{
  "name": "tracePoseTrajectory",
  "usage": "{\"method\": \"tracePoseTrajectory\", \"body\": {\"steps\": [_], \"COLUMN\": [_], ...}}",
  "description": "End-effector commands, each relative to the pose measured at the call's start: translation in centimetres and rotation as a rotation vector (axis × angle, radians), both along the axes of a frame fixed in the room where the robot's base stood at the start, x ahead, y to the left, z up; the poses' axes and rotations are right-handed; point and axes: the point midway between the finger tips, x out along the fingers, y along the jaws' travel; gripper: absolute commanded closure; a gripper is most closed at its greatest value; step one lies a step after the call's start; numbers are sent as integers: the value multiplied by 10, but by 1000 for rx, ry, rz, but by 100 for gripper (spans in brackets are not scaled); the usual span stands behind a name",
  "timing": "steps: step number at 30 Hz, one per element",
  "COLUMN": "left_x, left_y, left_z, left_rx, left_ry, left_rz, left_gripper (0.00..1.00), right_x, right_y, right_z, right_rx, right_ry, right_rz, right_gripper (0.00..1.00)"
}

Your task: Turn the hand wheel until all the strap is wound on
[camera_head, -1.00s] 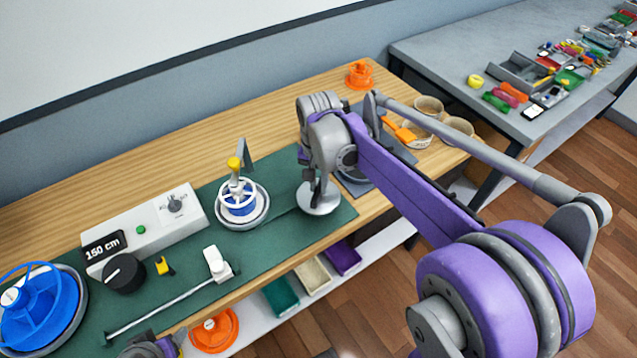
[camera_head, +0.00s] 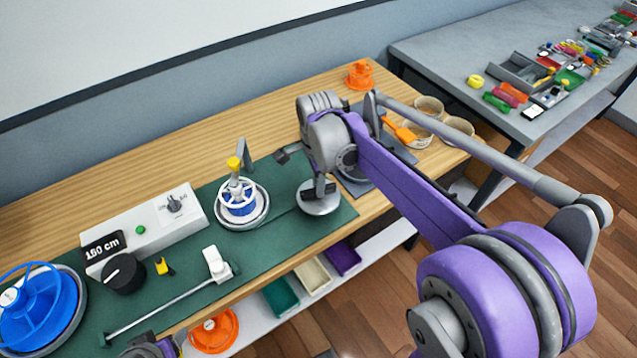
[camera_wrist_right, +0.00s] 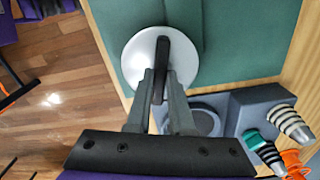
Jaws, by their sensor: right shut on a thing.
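A pale round wheel (camera_head: 318,207) lies flat on the green mat's right end, with a dark upright bar (camera_wrist_right: 162,60) across its middle in the right wrist view. My right gripper (camera_head: 319,190) reaches down over it; its two fingers (camera_wrist_right: 161,82) are shut on the bar. The gripper hides part of the wheel in the head view. My left gripper (camera_head: 150,347) is partly visible at the bottom edge.
A white box (camera_head: 160,220) with a centimetre display (camera_head: 103,247) and black knob (camera_head: 123,272) stands left. A slim rod (camera_head: 160,305) lies along the front. An orange part (camera_head: 359,75) and round tubs (camera_head: 430,107) stand at right.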

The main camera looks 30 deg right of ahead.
Motion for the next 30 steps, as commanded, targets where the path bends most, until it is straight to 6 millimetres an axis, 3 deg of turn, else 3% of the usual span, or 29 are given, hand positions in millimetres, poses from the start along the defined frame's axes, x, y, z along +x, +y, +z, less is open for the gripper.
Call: {"method": "tracePoseTrajectory", "body": {"steps": [18, 30], "left_x": [0, -1], "left_y": [0, 0], "left_z": [-2, -2], "left_rx": [0, 0], "left_ry": [1, 1], "left_rz": [0, 0], "left_gripper": [33, 33], "right_x": [0, 0], "right_y": [0, 0], "right_z": [0, 0], "right_rx": [0, 0], "right_ry": [0, 0], "right_rz": [-574, -829], "right_gripper": [100, 100]}}
